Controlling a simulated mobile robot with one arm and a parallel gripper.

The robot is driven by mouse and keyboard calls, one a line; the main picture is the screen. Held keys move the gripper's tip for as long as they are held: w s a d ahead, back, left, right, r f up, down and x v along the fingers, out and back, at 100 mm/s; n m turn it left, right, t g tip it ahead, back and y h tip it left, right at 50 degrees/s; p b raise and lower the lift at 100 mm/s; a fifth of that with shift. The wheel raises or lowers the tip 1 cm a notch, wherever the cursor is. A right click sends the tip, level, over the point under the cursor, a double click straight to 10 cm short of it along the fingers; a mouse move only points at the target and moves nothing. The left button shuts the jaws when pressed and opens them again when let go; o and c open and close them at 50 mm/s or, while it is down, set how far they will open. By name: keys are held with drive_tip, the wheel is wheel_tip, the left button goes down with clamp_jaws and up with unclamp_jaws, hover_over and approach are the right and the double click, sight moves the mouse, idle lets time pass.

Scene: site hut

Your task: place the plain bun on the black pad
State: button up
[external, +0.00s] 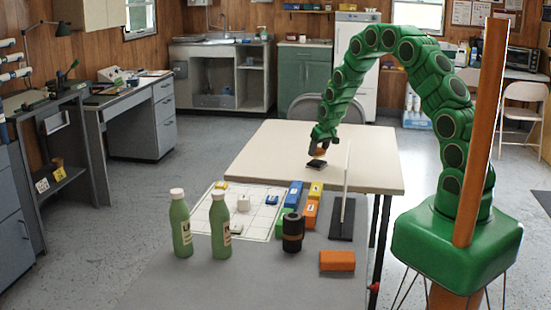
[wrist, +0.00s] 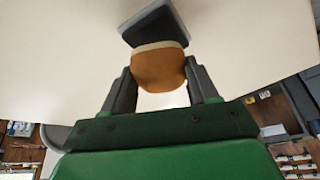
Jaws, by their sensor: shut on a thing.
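The plain bun (wrist: 160,70) is brown with a paler flat face, and sits between the two dark fingers of my gripper (wrist: 162,88) in the wrist view. My gripper is shut on it. In the external view my gripper (external: 318,151) is over the cream table (external: 265,150), with the bun (external: 317,152) small beneath it. The black pad (external: 315,164) lies on the table just below the bun. In the wrist view the pad (wrist: 155,22) shows right beyond the bun's pale face. I cannot tell whether bun and pad touch.
A grey table in front holds two green bottles (external: 181,225) (external: 219,226), a dark cylinder (external: 293,232), an orange block (external: 337,260) and several coloured blocks on a white grid sheet. A thin upright panel on a black base (external: 342,222) stands near. The cream table is otherwise clear.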

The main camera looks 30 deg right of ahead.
drive_tip(key=shift+f, duration=1.15)
drive_tip(key=shift+f, duration=0.15)
drive_tip(key=o, duration=1.1)
drive_tip(key=shift+c, duration=0.2)
drive_tip(key=shift+v, duration=0.9)
drive_tip(key=s+a+r+g, duration=0.1)
drive_tip(key=s+r, duration=1.2)
drive_tip(key=r, duration=0.4)
drive_tip(key=s+r+g, duration=0.1)
drive_tip(key=s+r, duration=0.2)
drive_tip(key=s, duration=1)
drive_tip(key=s+a+r+g, duration=0.1)
drive_tip(key=s+r, duration=0.3)
drive_tip(key=s, duration=0.9)
drive_tip(key=s+r+g, duration=0.3)
drive_tip(key=s+r, duration=0.1)
drive_tip(key=s, duration=1)
drive_tip(key=shift+a, duration=0.4)
